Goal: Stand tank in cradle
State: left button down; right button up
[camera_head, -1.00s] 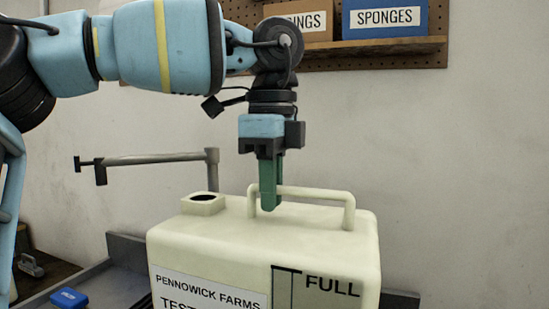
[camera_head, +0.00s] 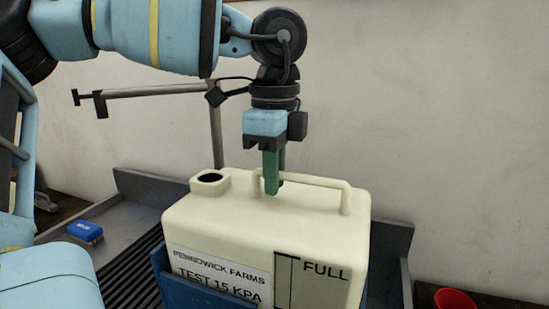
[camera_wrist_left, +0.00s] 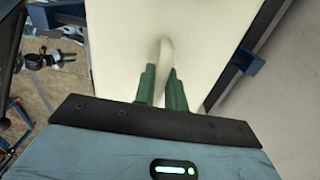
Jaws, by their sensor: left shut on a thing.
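The cream tank (camera_head: 235,225) is upright in the head view, with an open filler neck at its top left and a label and FULL mark on its front. My left gripper (camera_head: 273,185) is shut on the tank's top handle, near its left end. The left wrist view shows the two green fingers (camera_wrist_left: 162,88) on either side of the handle, with the tank (camera_wrist_left: 125,50) beyond. The blue cradle (camera_head: 190,290) shows at the tank's lower front left, and part of the label is behind it. The tank's bottom is out of view. My right gripper is not in view.
A grey metal tray (camera_head: 135,190) with a ribbed black floor lies around and left of the tank. A blue brush-like block (camera_head: 85,232) sits at left. A grey pipe arm (camera_head: 150,91) stands behind the tank. A red cup (camera_head: 455,300) is at lower right.

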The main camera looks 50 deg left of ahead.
pick_arm(q)
jog(key=shift+f, duration=0.7)
jog(key=c, duration=1.5)
grip_release()
jog(key=shift+f, duration=0.1)
jog(key=shift+o, duration=0.2)
notch_tip(320, 180, up, 12)
jog(key=shift+r, duration=0.1)
